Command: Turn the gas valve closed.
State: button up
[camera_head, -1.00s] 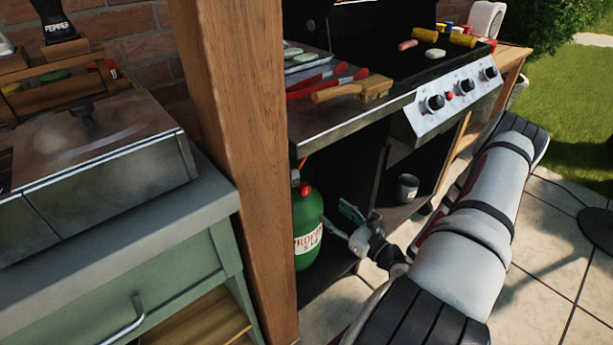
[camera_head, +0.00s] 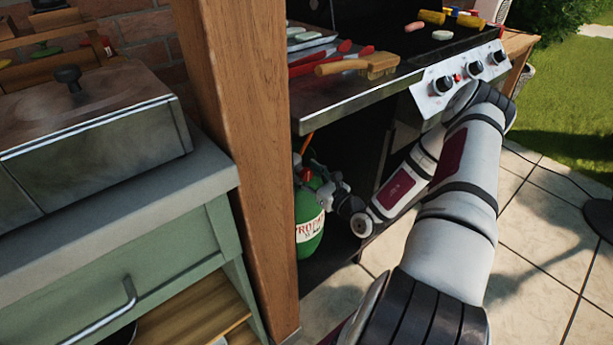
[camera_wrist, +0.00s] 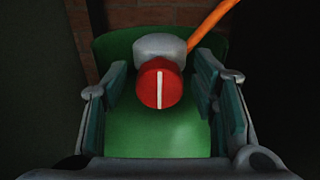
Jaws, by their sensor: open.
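The gas valve is a round red knob (camera_wrist: 160,83) with a white line that stands upright in the wrist view. It sits in front of a grey fitting (camera_wrist: 159,47) on the green propane bottle (camera_wrist: 160,135). In the head view the bottle (camera_head: 308,226) stands under the grill, partly behind the wooden post. My gripper (camera_wrist: 160,88) is open, with one finger on each side of the knob and a gap on both sides. In the head view my gripper (camera_head: 318,180) is at the top of the bottle and hides most of the valve.
An orange hose (camera_wrist: 212,22) runs up from the fitting. The wooden post (camera_head: 235,150) stands close to the left of the bottle. Paving at the right is open.

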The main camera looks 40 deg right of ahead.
jog(key=shift+w, duration=0.1)
jog(key=c, duration=1.1)
jog(key=shift+c, duration=0.2)
